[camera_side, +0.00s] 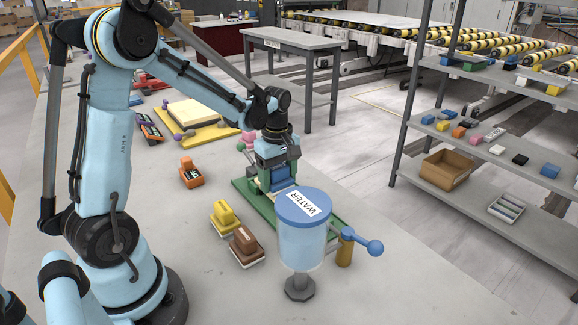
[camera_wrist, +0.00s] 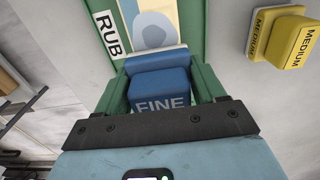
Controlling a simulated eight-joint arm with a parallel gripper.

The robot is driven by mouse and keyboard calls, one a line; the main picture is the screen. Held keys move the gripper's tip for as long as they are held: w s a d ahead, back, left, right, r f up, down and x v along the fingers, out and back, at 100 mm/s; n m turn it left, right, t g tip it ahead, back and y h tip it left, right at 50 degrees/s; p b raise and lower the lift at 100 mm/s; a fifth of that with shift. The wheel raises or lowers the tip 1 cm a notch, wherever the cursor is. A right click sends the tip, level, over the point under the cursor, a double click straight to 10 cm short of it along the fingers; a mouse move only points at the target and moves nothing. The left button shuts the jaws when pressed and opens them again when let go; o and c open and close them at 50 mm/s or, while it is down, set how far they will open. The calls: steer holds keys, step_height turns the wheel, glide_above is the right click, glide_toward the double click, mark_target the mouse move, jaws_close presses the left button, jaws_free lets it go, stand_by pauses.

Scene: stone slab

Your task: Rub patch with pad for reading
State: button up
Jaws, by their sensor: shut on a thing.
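My gripper (camera_side: 279,172) is shut on a blue pad (camera_wrist: 160,88) marked FINE, with a paler strip along its far edge. It holds the pad over a green frame (camera_side: 244,190) on the slab top. In the wrist view a tan panel with a grey-blue rounded patch (camera_wrist: 152,27) shows just beyond the pad, beside a white RUB label (camera_wrist: 108,34). The pad hides the panel's nearer part, and I cannot tell whether it touches the surface. A yellow pad (camera_side: 225,216) marked MEDIUM and a brown pad (camera_side: 246,243) lie left of the frame.
A clear WATER tank (camera_side: 302,244) with a blue lid and a blue-knobbed lever (camera_side: 360,242) stands before the frame. An orange device (camera_side: 190,173) sits left. A yellow tray (camera_side: 209,134) with a pale block lies further back. The front left of the slab is clear.

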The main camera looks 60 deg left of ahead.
mark_target(286, 184)
steer(key=shift+f, duration=0.15)
steer(key=shift+d, duration=3.6)
steer(key=shift+a, duration=1.9)
